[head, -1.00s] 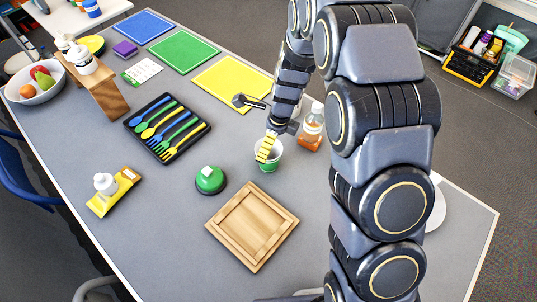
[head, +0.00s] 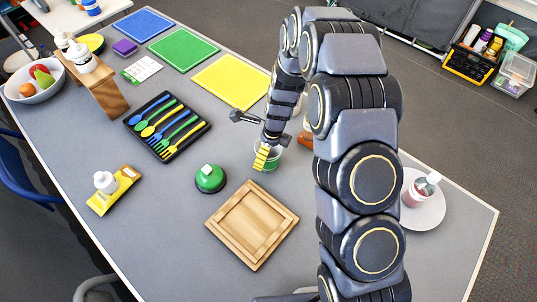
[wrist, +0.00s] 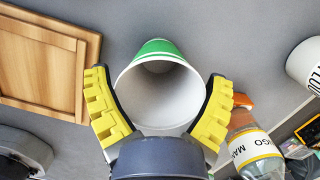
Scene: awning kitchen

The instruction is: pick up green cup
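The green cup (head: 275,162), green outside and white inside, stands on the grey table, partly hidden by my gripper in the head view. My gripper (head: 262,157) is down at the cup. In the wrist view, the cup (wrist: 160,88) lies between the two yellow-padded fingers of my gripper (wrist: 158,76). The fingers splay outward, one on each side of the cup. Their pads sit close to its wall, and I cannot tell whether they touch it.
A wooden board (head: 252,225) and a green-topped round item (head: 210,178) are near the cup. An orange-and-clear bottle (wrist: 256,150) stands close beside the right finger. A cutlery tray (head: 167,127) is to the left. A plate with a bottle (head: 420,190) is at the right.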

